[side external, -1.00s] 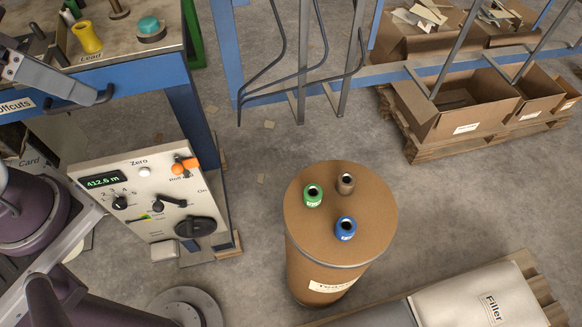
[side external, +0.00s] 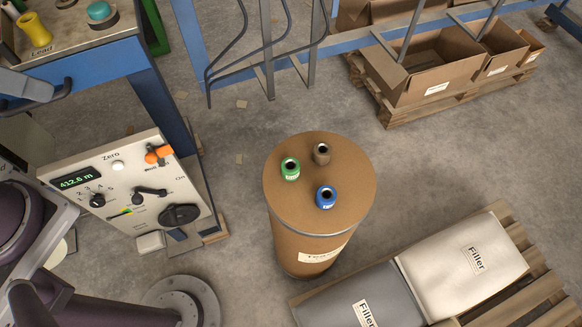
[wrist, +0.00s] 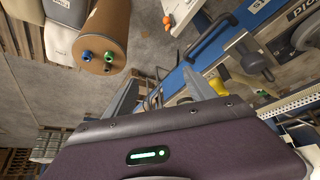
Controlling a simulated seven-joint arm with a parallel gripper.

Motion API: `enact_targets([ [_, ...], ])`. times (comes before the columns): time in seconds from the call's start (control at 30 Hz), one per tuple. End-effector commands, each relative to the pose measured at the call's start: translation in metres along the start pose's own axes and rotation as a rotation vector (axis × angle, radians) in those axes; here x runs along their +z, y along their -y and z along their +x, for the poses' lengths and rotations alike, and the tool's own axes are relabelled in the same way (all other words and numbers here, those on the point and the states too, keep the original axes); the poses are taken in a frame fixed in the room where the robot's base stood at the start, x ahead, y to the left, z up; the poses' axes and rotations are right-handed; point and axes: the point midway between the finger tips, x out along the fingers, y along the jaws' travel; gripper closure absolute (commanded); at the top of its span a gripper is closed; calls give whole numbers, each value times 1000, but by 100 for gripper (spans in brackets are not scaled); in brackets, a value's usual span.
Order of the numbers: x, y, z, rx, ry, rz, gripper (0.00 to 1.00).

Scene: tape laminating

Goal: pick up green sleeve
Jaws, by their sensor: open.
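The green sleeve (side external: 290,169) is a short hollow cylinder standing upright on the brown fibre drum (side external: 345,185), at the left of its top. A brown sleeve (side external: 321,154) stands to its right and a blue sleeve (side external: 326,197) to its lower right, all apart. In the wrist view, the green sleeve (wrist: 107,67) shows on the drum's end at upper left, beside the blue sleeve (wrist: 85,57). My gripper (wrist: 163,84) is open, with nothing between its grey fingers, and well away from the sleeves. In the side view I cannot clearly make out its fingers.
A control panel (side external: 130,192) stands left of the drum. A blue-framed bench (side external: 80,75) with a dark handle is at upper left. Filler sacks (side external: 462,262) lie on a pallet at lower right, and cardboard boxes (side external: 435,75) stand behind. Bare floor surrounds much of the drum.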

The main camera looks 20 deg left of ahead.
Motion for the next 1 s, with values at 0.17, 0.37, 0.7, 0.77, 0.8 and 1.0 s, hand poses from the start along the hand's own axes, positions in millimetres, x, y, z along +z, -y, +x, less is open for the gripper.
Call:
enact_targets([
  [0.17,-22,-6,5,17,35,25,35],
  [0.37,-106,-57,63,73,172,141,35],
  [0.7,-102,-217,290,115,413,368,35],
  [0.77,-82,-236,322,115,441,398,35],
  [0.8,-70,-245,340,114,454,413,35],
  [1.0,-38,-262,379,111,483,442,35],
])
